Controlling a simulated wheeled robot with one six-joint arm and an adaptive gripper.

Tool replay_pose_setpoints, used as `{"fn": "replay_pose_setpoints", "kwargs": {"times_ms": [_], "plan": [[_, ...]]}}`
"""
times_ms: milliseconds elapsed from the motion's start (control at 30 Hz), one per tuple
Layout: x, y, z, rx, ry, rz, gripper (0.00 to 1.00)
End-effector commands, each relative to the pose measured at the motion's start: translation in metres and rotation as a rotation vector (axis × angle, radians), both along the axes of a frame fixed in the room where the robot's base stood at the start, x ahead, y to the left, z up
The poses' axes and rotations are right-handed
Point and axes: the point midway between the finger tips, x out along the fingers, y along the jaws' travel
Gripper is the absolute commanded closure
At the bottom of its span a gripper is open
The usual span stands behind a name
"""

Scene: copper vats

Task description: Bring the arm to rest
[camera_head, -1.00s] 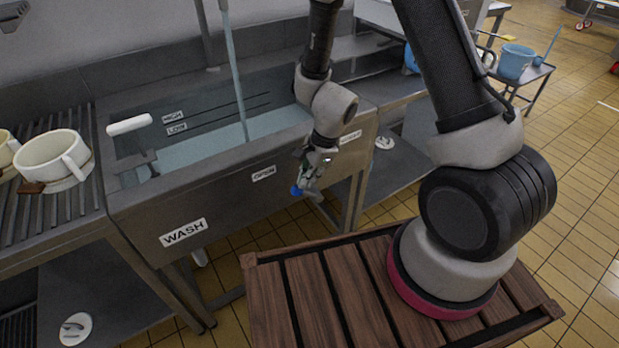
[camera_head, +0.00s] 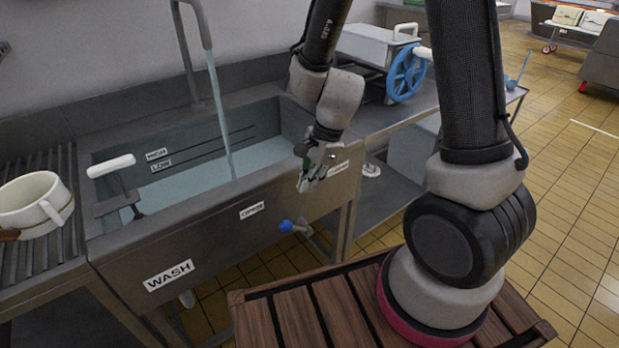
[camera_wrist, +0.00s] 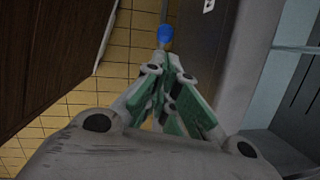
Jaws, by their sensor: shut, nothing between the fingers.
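My gripper (camera_head: 309,183) hangs in front of the sink's front wall, near its right end, pointing down. It is shut and empty. In the wrist view its fingers (camera_wrist: 163,62) meet at their tips, with the blue-tipped valve (camera_wrist: 165,33) beyond them. In the head view the blue-tipped valve (camera_head: 287,226) sticks out below the OPEN label, down and left of the gripper, with a gap between them. My arm is bent, coming down from above.
The WASH sink (camera_head: 200,220) holds water, with a stream falling from the tap (camera_head: 190,50). A white-handled lever (camera_head: 111,166) stands at its left. A cream mug (camera_head: 36,205) sits on the ribbed drainboard. A machine with a blue wheel (camera_head: 406,76) stands on the right counter.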

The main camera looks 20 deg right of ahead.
Motion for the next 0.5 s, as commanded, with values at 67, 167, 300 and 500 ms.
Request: {"fn": "replay_pose_setpoints", "kwargs": {"times_ms": [67, 167, 300, 500], "plan": [[-0.001, 0.000, 0.008, 0.001, -0.001, 0.001, 1.00], [-0.002, 0.000, 0.013, 0.000, 0.000, 0.000, 1.00], [-0.003, -0.001, 0.015, -0.002, -0.003, 0.015, 1.00], [-0.021, -0.002, 0.015, -0.008, 0.008, 0.288, 1.00]]}}
